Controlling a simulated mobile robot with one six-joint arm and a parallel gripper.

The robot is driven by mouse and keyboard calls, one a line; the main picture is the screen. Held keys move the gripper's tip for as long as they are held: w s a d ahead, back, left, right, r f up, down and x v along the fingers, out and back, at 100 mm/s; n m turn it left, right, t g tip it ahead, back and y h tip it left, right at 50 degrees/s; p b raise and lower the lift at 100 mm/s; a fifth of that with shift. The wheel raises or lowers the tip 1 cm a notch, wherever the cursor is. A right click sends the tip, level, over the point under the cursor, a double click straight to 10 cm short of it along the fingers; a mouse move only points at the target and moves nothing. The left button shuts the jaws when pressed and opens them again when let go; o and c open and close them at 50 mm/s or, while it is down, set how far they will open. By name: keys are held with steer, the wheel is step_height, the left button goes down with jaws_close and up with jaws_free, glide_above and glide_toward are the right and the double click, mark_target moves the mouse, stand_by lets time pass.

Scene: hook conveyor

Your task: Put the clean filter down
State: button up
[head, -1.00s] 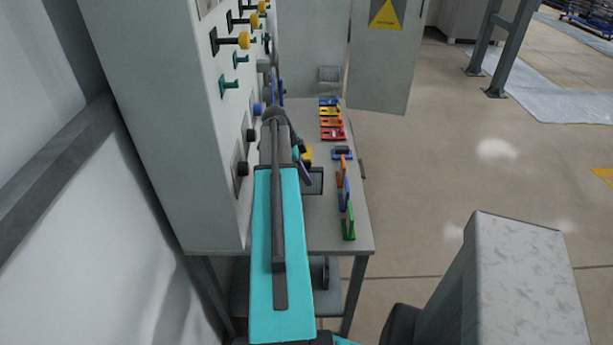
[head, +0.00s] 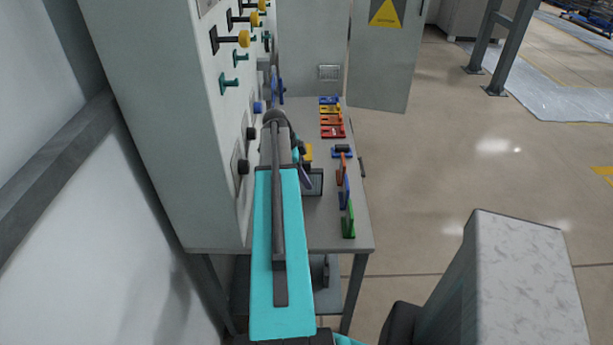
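My arm reaches over the grey table (head: 345,230), along the panel of the cabinet. My gripper (head: 303,158) is at the arm's far end, low over the table's left part and largely hidden by the arm. I cannot see whether its fingers are open or shut. Just right of the arm's end is a small dark-framed, box-like thing (head: 315,183); I cannot tell whether it is the clean filter or whether it is held. A small yellow piece (head: 308,151) shows beside the gripper.
Coloured blocks in red, orange, yellow and blue (head: 331,118) lie at the table's far end. Upright orange, blue and green pieces (head: 348,220) stand along its right edge. The cabinet (head: 165,120) with knobs and levers borders the left. Open floor (head: 440,170) lies to the right.

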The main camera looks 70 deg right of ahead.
steer(key=shift+r, duration=0.25)
steer(key=shift+b+v, duration=1.05)
steer(key=shift+v, duration=2.6)
steer(key=shift+s, duration=0.1)
